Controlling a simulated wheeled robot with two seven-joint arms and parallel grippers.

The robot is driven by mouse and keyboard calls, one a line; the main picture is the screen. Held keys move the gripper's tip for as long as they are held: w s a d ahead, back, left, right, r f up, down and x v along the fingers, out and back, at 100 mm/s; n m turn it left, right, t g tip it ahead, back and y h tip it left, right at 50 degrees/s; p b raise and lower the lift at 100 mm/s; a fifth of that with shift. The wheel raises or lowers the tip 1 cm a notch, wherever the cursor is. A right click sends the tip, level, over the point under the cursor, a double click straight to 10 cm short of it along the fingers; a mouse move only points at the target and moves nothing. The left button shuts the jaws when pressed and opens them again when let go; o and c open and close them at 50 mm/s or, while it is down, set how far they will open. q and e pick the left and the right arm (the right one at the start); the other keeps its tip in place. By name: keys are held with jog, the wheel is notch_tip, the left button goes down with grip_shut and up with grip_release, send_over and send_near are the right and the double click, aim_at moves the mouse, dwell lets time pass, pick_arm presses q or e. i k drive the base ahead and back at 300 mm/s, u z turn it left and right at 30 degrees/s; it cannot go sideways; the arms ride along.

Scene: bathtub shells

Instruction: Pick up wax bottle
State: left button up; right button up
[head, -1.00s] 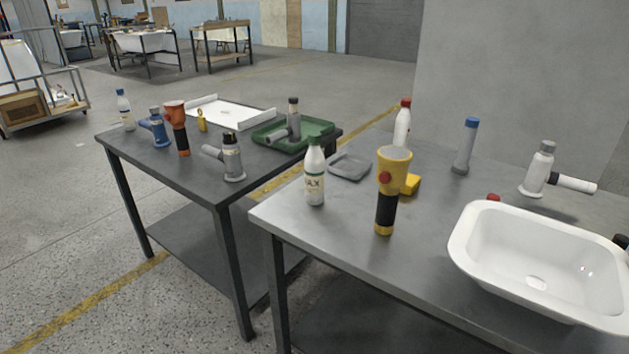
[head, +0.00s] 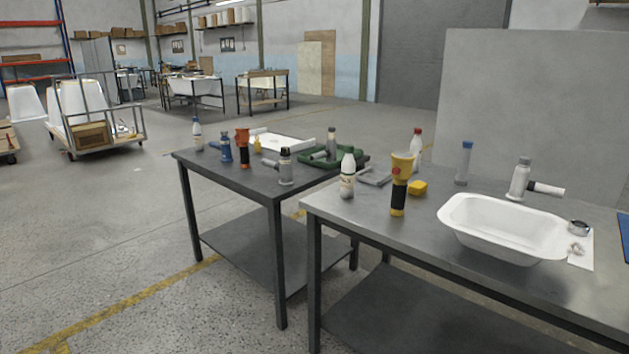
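A second white bottle with a red cap (head: 416,147) stands further back on the same table. Neither of my grippers shows in the head view.
A white basin (head: 505,224) sits on the nearer table's right part. A grey sander-like tool (head: 520,180) and a blue-capped bottle (head: 464,163) stand behind. A second table (head: 228,178) with bottles and tools is to the left. The floor (head: 150,270) at front left is clear.

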aim_at(348, 164)
jog(key=u, duration=0.75)
jog(key=i, duration=1.95)
jog(key=z, duration=0.6)
